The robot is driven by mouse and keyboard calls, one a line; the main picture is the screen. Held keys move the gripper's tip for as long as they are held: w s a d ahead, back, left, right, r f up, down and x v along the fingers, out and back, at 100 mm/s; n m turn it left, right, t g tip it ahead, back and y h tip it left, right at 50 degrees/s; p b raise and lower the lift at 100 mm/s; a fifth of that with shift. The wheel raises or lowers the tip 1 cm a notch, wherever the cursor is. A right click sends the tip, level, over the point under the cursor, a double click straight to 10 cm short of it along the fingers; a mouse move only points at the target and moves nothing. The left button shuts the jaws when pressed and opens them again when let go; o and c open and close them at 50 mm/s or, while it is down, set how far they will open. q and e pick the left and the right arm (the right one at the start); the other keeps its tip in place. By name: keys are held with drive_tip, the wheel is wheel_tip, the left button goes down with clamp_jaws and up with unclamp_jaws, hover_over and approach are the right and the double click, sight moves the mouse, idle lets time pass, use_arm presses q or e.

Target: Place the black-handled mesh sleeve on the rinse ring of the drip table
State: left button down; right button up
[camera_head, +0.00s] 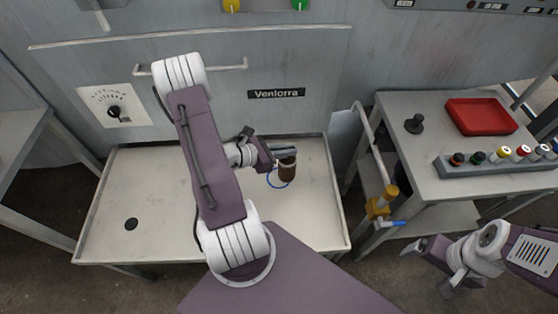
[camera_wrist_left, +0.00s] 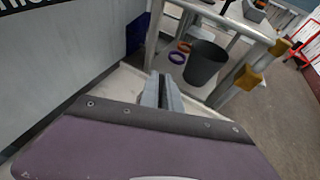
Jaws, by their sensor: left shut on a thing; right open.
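The mesh sleeve (camera_head: 287,170) is a brown cylinder in the head view. My left gripper (camera_head: 282,153) is shut at its top, where the black handle is hidden by the fingers. The sleeve looks upright over the right part of the pale drip table (camera_head: 180,195). The blue rinse ring (camera_head: 275,183) shows beside and behind the sleeve, which covers part of it. I cannot tell whether the sleeve touches the table. In the left wrist view the fingers (camera_wrist_left: 162,92) show, but the sleeve does not. My right gripper (camera_head: 430,262) is open and empty at the lower right.
A side table (camera_head: 470,180) at the right holds a black knobbed piece (camera_head: 415,123), a red tray (camera_head: 480,116) and a grey rack (camera_head: 490,166) of colour-capped pieces. A dark bin (camera_wrist_left: 206,62) shows in the wrist view.

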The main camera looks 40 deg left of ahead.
use_arm(q)
drive_tip(key=w+a+f+b, duration=0.1)
drive_tip(key=a+f, duration=0.3)
drive_tip(key=f, duration=0.2)
drive_tip(key=shift+f+b, duration=0.2)
drive_tip(key=shift+b, duration=0.15)
drive_tip(key=shift+f, duration=0.1)
drive_tip(key=c, duration=2)
unclamp_jaws()
drive_tip(key=shift+f, duration=0.1)
drive_tip(key=o, duration=0.4)
drive_tip(key=shift+o, duration=0.2)
